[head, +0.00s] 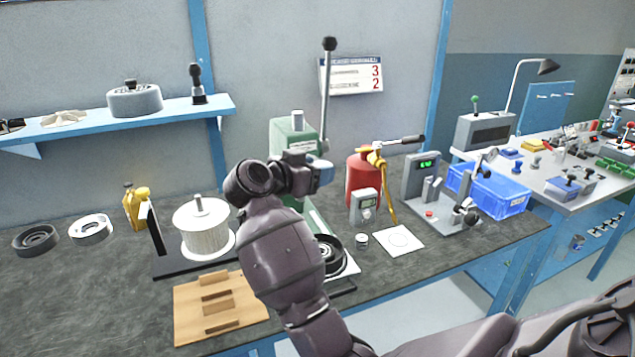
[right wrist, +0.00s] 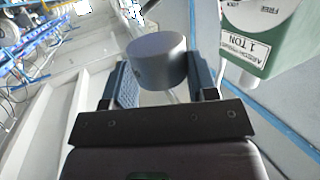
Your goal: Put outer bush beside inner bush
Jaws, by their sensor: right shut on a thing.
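My right gripper (head: 318,172) is raised in front of the green press. In the right wrist view its two fingers (right wrist: 163,80) are shut on a plain grey cylindrical bush (right wrist: 157,62); I cannot tell from its look whether it is the outer or inner bush. In the head view the held bush is hard to make out against the gripper. A small metal cylinder (head: 362,240) stands on the bench beside a white sheet with a circle (head: 399,240). I cannot tell whether it is a bush. My left gripper is not in view.
The green press (head: 293,135) with its long lever stands close behind my gripper.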

